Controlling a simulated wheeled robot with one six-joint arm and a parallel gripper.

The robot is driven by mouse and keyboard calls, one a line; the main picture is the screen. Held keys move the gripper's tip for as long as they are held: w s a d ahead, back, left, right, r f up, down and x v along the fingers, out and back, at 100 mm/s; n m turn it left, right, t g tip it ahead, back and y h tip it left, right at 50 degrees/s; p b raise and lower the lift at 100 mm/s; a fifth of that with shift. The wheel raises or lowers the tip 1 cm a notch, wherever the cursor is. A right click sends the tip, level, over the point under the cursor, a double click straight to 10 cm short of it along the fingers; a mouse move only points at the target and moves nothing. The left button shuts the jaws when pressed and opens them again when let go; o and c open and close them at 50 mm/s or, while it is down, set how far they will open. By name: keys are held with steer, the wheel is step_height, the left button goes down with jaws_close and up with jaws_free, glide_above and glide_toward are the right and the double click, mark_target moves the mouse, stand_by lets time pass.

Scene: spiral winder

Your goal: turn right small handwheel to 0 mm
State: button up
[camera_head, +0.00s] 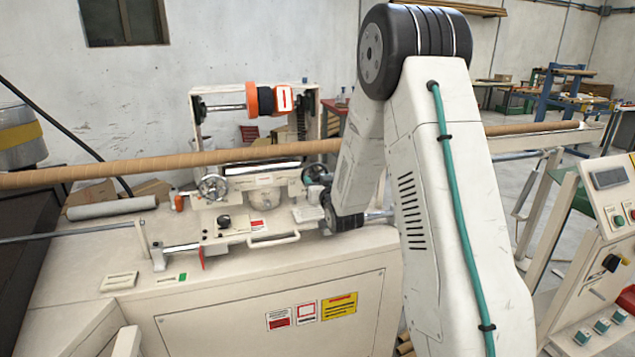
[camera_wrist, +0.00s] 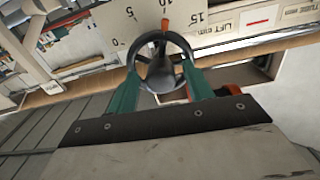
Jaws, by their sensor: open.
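The right small handwheel (camera_wrist: 179,43) is a dark grey round wheel in the wrist view, in front of a pale scale plate (camera_wrist: 110,20) marked 0, 5, 10 and 15. An orange pointer (camera_wrist: 165,24) at the wheel's top points up near the 10 mark, to the right of 0. My gripper (camera_wrist: 160,70) is open, with one teal finger at each side of the wheel. I cannot tell whether the fingers touch the rim. In the head view the wheel area is small and partly hidden by my arm.
Another handwheel (camera_head: 212,187) stands to the left on the machine. A long brown tube (camera_head: 130,172) runs across behind the wheels. A white handle bar (camera_head: 274,240) projects at the front. A control panel (camera_head: 605,205) stands at the right.

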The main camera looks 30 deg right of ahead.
steer(key=shift+w, duration=0.1)
steer(key=shift+c, duration=0.3)
steer(key=c, duration=0.9)
steer(key=shift+a, duration=0.15)
